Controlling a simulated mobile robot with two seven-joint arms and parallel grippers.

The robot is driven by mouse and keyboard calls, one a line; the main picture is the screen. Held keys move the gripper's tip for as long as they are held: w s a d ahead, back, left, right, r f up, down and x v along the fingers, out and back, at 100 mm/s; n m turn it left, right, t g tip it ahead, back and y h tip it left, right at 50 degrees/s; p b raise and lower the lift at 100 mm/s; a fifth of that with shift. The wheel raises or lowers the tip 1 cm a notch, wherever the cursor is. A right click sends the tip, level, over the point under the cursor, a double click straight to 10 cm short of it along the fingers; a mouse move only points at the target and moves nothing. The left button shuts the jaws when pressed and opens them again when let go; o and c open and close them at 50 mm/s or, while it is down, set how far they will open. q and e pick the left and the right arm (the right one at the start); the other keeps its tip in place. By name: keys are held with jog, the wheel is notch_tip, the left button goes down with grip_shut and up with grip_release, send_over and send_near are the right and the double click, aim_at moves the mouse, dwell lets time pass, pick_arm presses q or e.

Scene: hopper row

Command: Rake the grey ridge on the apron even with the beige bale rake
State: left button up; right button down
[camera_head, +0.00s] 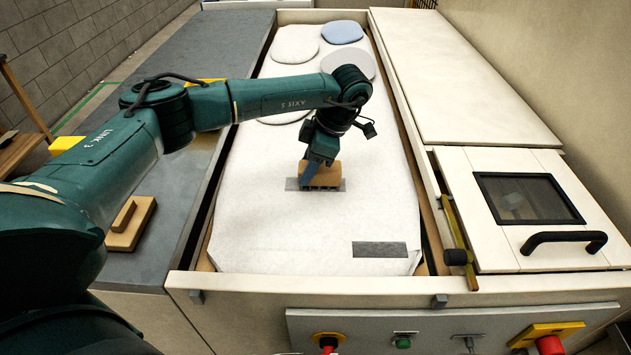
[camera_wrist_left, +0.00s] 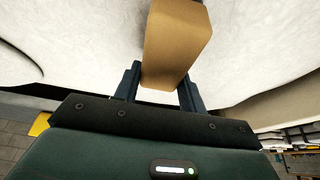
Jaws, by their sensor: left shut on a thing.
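My left gripper (camera_head: 317,170) is over the middle of the white apron (camera_head: 270,225), shut on a tan block-shaped tool, which looks like the beige bale rake (camera_head: 326,176). In the left wrist view the rake (camera_wrist_left: 175,45) sits between the two dark fingers. Its lower edge is at or just above a grey flat strip (camera_head: 293,185); I cannot tell whether it touches. A second grey strip (camera_head: 380,249) lies nearer the front right of the apron. Which strip is the ridge, and its height, I cannot tell. My right gripper is not in view.
Pale round pads (camera_head: 297,44) and a blue one (camera_head: 342,32) lie at the apron's far end. A tan block with a grip (camera_head: 128,225) rests on the grey left counter. A windowed lid with a black handle (camera_head: 565,238) and a yellow bar (camera_head: 455,225) stand at right.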

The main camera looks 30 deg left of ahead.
pick_arm(q)
jog(key=shift+s+a, duration=0.25)
jog(key=shift+a, duration=0.25)
jog(key=shift+s+a, duration=0.2)
jog(key=shift+a, duration=0.25)
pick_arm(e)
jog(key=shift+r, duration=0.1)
pick_arm(q)
jog(key=shift+s+a+p, duration=0.15)
jog(key=shift+a+p, duration=0.2)
jog(key=shift+p, duration=0.1)
jog(key=shift+s+a+p, duration=0.2)
jog(key=shift+s+a, duration=0.2)
jog(key=shift+a, duration=0.4)
jog(key=shift+s+a+p, duration=0.2)
jog(key=shift+s+a, duration=0.15)
jog(key=shift+a, duration=0.45)
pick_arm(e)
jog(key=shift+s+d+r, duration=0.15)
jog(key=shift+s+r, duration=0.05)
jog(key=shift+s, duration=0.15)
pick_arm(q)
jog(key=shift+s+a, duration=0.35)
jog(key=shift+a, duration=0.3)
jog(key=shift+s+a, duration=0.3)
jog(key=shift+a, duration=0.3)
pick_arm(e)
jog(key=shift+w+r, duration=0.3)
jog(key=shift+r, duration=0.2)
